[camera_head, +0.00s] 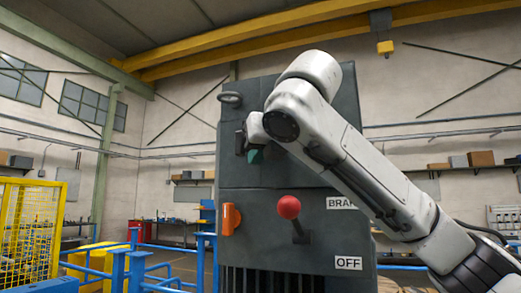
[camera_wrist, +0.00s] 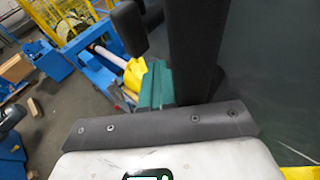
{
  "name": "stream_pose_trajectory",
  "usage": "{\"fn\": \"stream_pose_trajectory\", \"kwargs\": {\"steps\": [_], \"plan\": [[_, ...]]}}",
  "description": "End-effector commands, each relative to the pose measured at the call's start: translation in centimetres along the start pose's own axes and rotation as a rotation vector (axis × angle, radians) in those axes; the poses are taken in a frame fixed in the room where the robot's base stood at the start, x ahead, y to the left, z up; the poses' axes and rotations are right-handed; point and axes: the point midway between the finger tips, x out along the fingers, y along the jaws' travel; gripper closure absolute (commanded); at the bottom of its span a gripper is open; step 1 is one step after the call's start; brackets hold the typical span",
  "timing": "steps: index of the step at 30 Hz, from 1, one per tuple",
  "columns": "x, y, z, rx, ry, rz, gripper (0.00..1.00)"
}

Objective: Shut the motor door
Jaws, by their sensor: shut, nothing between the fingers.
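A dark grey cabinet (camera_head: 335,235) stands in the middle of the head view. Its upper panel (camera_head: 230,168) looks like the motor door; I cannot tell how far open it is. A round grey knob or wheel (camera_head: 230,98) sits at its top left. My gripper (camera_head: 256,156) is at the panel's left part, beside a black handle-like piece, its tip partly hidden by my wrist.
A yellow mesh fence (camera_head: 30,225) and blue rails (camera_head: 140,270) stand at left. Blue machinery (camera_wrist: 90,55) shows in the wrist view.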

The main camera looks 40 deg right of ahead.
Motion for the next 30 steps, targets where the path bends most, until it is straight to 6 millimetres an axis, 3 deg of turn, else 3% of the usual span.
{"fn": "stream_pose_trajectory", "kwargs": {"steps": [22, 30], "plan": [[1.0, -1.2, 0.4, 0.035, 0.0, -0.098, 1.0], [1.1, -0.5, 0.6, 0.034, 0.001, -0.097, 1.0]]}}
